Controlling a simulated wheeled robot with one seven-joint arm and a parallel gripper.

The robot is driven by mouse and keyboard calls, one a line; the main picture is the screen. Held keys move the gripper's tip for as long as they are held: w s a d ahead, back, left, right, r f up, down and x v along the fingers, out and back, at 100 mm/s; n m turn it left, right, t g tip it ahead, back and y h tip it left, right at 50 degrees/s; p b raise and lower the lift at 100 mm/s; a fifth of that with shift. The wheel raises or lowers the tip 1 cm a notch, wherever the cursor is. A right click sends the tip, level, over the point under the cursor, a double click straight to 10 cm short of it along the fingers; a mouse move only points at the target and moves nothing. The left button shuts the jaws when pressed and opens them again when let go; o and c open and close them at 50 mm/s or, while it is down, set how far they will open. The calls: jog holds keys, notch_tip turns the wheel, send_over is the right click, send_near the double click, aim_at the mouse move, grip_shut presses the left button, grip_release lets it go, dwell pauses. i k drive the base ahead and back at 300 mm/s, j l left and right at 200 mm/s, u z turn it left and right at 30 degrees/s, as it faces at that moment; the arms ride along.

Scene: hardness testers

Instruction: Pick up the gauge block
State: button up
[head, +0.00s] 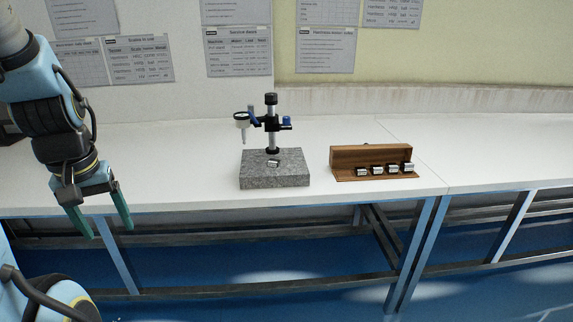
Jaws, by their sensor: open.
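A small metallic gauge block (273,164) lies on top of the grey granite base (262,182) of a comparator stand, close to the foot of its column. Several similar metal blocks (378,169) sit in an open brown wooden case (370,155) to the right of the stand. My gripper (101,228) hangs at the left, in front of the table's front edge, with its two green fingers pointing down. It is open and empty, well to the left of the granite base and apart from everything.
The stand's column (271,125) rises behind the block, with a dial gauge (242,120) on its arm at the left. The white tabletop (205,170) is clear between my gripper and the stand. Paper sheets hang on the wall behind.

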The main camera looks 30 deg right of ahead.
aim_at(359, 171)
jog(key=l, duration=1)
jog(key=i+l, duration=0.1)
jog(key=l, duration=0.95)
